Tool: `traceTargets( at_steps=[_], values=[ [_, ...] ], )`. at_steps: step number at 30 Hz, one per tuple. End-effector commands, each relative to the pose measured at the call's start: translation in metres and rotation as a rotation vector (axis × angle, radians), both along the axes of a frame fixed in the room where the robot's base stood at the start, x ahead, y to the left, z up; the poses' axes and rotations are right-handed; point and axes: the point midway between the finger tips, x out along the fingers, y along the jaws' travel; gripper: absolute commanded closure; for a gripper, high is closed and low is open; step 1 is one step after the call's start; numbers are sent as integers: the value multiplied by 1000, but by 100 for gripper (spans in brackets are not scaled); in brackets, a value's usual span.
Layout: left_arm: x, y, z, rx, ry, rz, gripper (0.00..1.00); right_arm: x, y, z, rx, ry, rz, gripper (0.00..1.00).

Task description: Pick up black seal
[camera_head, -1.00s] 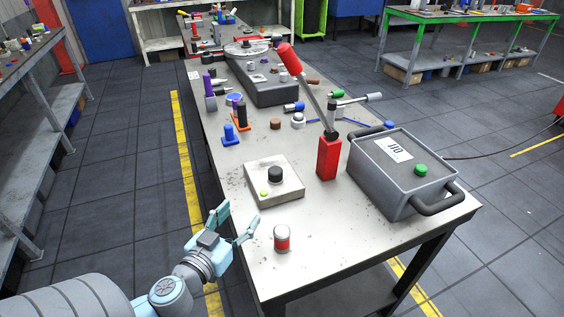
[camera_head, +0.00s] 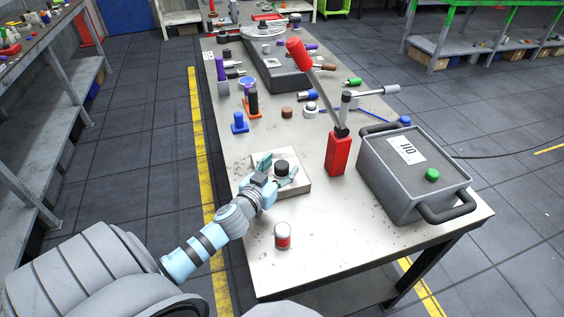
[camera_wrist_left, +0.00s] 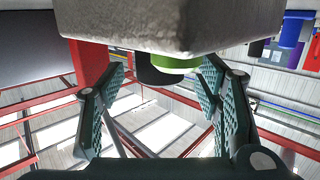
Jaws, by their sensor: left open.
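The black seal (camera_head: 282,166) is a short dark cylinder standing on a pale square block (camera_head: 300,187) on the workbench. My left gripper (camera_head: 277,171) is open over the block, its fingers spread on either side of the seal. I cannot tell whether they touch it. In the left wrist view, the block (camera_wrist_left: 160,22) appears at the top, with the dark seal (camera_wrist_left: 150,74) and a green button (camera_wrist_left: 176,63) hanging below it. Both open fingers (camera_wrist_left: 160,95) show there with nothing between their pads. My right gripper is not in view.
A red and white can (camera_head: 282,236) stands in front of the block. A red lever press (camera_head: 338,152) and a grey lidded box (camera_head: 410,180) stand to the right. A blue part (camera_head: 239,123) and an orange-based stand (camera_head: 253,105) are behind.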

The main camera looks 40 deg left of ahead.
Motion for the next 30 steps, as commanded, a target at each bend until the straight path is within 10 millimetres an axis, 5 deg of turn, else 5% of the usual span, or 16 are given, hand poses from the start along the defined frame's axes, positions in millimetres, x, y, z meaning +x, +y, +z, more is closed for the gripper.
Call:
traceTargets(
  at_steps=[9,18,30],
  values=[
    [16,2,-3,-1,2,-1,42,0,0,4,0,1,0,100],
    [15,2,-3,0,1,-1,86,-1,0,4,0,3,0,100],
    [16,2,9,1,-2,-2,86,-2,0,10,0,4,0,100]
  ],
)
